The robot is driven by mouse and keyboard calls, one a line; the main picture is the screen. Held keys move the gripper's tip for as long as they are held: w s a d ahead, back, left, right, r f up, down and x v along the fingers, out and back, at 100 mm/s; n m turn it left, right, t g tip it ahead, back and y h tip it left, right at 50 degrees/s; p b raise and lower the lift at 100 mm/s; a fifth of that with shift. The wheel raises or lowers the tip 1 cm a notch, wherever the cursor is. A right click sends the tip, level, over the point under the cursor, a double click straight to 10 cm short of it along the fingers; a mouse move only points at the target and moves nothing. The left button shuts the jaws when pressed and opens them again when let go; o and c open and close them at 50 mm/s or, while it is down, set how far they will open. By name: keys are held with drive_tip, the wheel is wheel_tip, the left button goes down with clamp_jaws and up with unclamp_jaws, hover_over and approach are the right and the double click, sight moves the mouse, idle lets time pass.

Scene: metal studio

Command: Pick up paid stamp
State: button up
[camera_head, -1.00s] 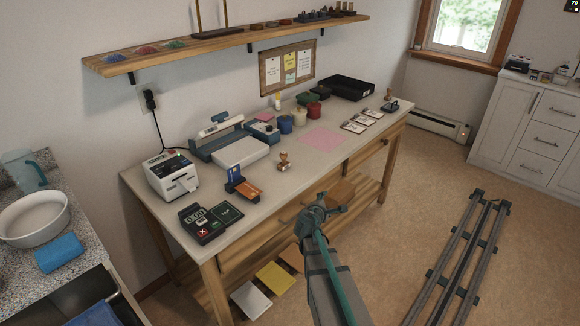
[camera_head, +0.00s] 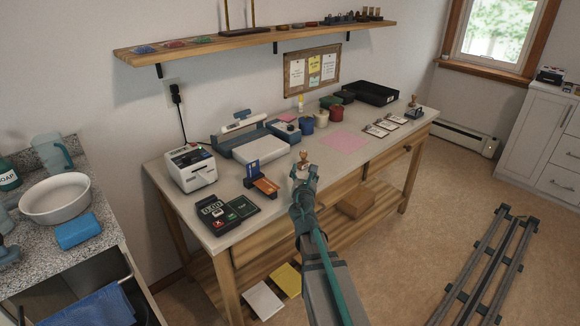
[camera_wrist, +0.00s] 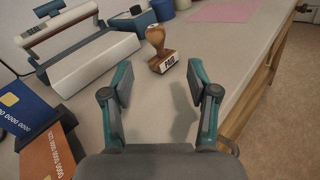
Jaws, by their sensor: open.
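The paid stamp (camera_wrist: 163,58) stands upright on the bench in the wrist view, with a brown wooden handle and a white label reading "PAID" on its base. It also shows in the head view (camera_head: 303,158), just beyond my gripper and partly hidden by it. My gripper (camera_wrist: 158,83) is open and empty, its two teal-edged fingers spread apart. The stamp is ahead of the fingertips, roughly between them in the picture, and no contact shows.
A card holder (camera_head: 262,184) with a blue card and a card terminal (camera_head: 230,212) lie to the left. A pink sheet (camera_head: 344,141) lies to the right. Bare bench surface surrounds the stamp.

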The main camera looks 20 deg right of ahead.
sight(303, 157)
drive_tip(key=shift+w+a, duration=0.1)
drive_tip(key=shift+w, duration=0.15)
drive_tip(key=p+x, duration=0.1)
drive_tip(key=x, duration=0.9)
drive_tip(key=shift+w+r, duration=0.15)
drive_tip(key=shift+w, duration=0.05)
drive_tip(key=shift+s, duration=0.1)
clamp_jaws()
